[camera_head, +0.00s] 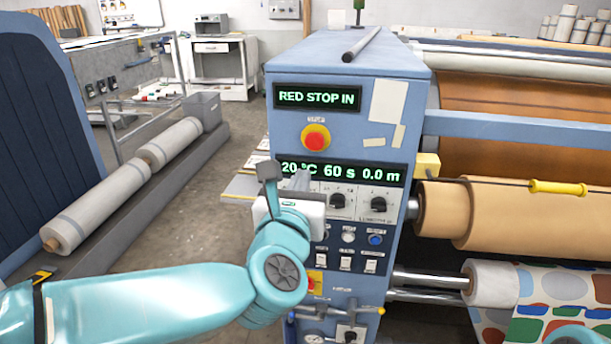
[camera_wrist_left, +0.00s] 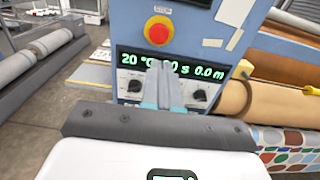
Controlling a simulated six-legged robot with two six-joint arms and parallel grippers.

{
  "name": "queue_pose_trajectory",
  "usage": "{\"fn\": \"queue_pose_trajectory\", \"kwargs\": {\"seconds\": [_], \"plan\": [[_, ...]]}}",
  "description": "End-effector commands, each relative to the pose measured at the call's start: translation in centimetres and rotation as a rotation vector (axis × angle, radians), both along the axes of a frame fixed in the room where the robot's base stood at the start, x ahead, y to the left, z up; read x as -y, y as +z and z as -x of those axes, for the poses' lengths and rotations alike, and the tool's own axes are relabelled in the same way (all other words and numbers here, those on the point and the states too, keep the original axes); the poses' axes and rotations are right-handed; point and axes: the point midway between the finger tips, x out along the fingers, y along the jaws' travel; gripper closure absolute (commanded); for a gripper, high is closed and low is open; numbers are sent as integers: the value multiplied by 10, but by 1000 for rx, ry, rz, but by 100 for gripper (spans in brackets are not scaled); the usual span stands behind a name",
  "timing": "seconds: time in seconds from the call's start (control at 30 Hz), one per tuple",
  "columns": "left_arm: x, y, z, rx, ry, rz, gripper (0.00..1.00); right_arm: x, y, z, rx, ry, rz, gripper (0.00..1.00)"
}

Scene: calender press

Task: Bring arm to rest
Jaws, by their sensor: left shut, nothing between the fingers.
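My left arm comes in from the left in the head view, teal and jointed. My left gripper (camera_head: 303,181) is in front of the blue press cabinet, near the lower green display (camera_head: 340,171). In the left wrist view the gripper's two grey fingers (camera_wrist_left: 163,84) are together with nothing between them. They cover part of the display and knob row. The fingers seem apart from the panel, but the gap is hard to judge. At the lower right of the head view a teal piece of my right arm shows; my right gripper is not seen.
The cabinet (camera_head: 290,70) carries a red stop button (camera_head: 315,138), an upper display (camera_head: 317,97) reading "RED STOP IN", knobs and switches. Brown rolls (camera_head: 520,215) and patterned fabric (camera_head: 560,300) lie right. Grey rolls (camera_head: 110,205) lie left; open floor (camera_head: 185,240) lies between.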

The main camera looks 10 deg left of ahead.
Motion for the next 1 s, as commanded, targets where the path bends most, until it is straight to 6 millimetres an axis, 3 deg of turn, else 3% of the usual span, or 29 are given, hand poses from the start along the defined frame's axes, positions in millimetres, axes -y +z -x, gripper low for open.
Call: {"fn": "queue_pose_trajectory", "kwargs": {"seconds": [0.43, 0.57, 0.67, 0.77, 0.8, 0.87, 1.0], "plan": [[0, 0, 11, -1, 1, -1, 100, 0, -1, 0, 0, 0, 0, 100], [-17, -8, 1, -31, 42, -10, 100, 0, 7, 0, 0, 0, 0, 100], [-44, -52, -21, -139, 107, -52, 100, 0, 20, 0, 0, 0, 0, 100], [-73, -128, -34, -302, 149, -135, 100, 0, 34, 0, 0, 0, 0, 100], [-82, -161, -34, -373, 145, -179, 100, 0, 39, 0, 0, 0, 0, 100], [-94, -211, -28, -485, 110, -278, 100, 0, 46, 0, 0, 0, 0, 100], [-107, -321, 16, -742, -106, -593, 100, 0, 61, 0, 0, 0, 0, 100]]}}
